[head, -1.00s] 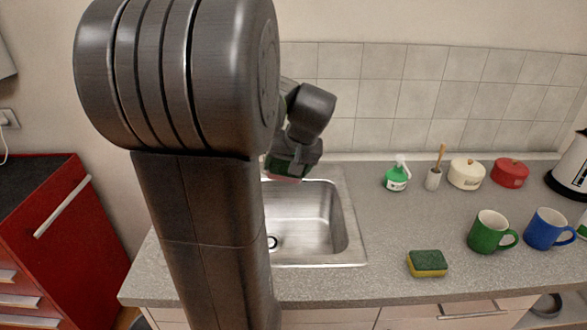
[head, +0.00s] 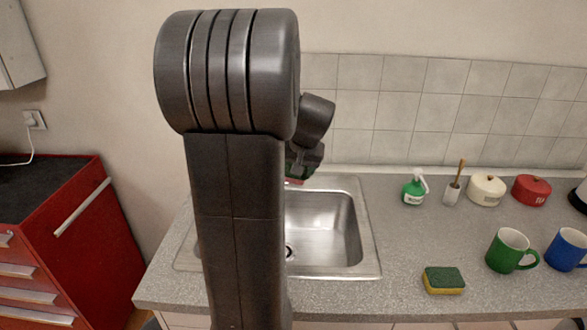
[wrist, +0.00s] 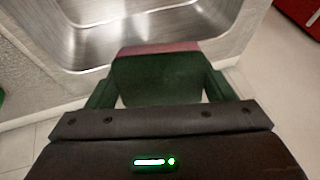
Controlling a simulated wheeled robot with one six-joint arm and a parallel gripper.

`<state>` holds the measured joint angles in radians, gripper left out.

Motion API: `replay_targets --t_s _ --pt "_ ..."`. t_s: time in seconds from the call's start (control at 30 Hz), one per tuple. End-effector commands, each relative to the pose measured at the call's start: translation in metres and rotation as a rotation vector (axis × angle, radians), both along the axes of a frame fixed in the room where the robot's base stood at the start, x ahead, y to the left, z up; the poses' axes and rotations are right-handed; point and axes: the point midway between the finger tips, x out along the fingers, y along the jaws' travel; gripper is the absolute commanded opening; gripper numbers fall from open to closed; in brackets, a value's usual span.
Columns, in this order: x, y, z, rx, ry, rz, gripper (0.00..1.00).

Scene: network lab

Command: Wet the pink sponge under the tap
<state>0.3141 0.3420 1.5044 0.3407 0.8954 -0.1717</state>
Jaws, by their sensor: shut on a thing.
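My gripper (wrist: 158,85) is shut on the pink sponge (wrist: 158,48), with its dark green fingers on either side. In the wrist view the sponge shows a dark green face and a pink edge, with the steel sink (wrist: 105,58) beyond it. In the head view my gripper (head: 303,160) is above the back of the sink (head: 372,262), partly behind my own arm. Only a small pink bit of the sponge (head: 294,181) shows there. The tap is not visible in either view; my arm covers the left part of the sink.
A green and yellow sponge (head: 444,281) lies on the counter right of the sink. A red cabinet (head: 75,235) is at left.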

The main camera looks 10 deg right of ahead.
Motion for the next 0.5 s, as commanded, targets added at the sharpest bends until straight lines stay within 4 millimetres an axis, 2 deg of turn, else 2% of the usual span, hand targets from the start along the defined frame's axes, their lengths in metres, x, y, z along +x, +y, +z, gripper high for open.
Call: replay_targets --t_s 0.33,0.5 --pt "-0.0006 -0.0002 0.0001 0.0 -0.001 0.0 0.58" --pt "-0.01 -0.0033 0.0001 -0.001 -0.001 -0.002 0.58"
